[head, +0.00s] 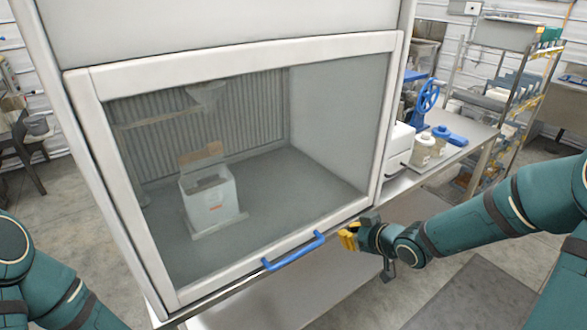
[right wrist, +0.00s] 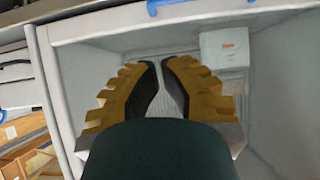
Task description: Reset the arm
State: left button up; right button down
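My right gripper (head: 348,238) has yellow fingers and is in front of the lower right corner of the cabinet's window frame. It is to the right of the blue handle (head: 293,251) and apart from it. In the right wrist view, the fingertips (right wrist: 161,62) are close together with a narrow empty gap between the dark pads. The blue handle (right wrist: 182,8) shows at the top edge there, beyond the fingers. My right arm comes in from the right. My left arm shows at the lower left of the head view, and its gripper is out of view.
The cabinet's glass front (head: 270,215) is down. Behind it stands a white box (head: 210,196) with an open flap. To the right, a side table (head: 480,131) holds jars (head: 424,150) and a blue hand wheel (head: 428,95). Floor shows around my right arm.

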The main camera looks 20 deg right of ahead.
jog(key=s+a+f+m+g+y, duration=0.1)
jog(key=s+a+f+m+g, duration=0.3)
jog(key=a+f, duration=0.8)
jog(key=s+a+f+m+g+h, duration=0.1)
jog(key=s+a+f+g, duration=0.3)
jog(key=s+f, duration=0.6)
jog(key=s+a, duration=0.1)
jog(key=s, duration=0.1)
jog(key=shift+s+a+f+m+g, duration=0.3)
jog(key=shift+a+f+m+g, duration=0.05)
jog(key=shift+a+m+g, duration=0.05)
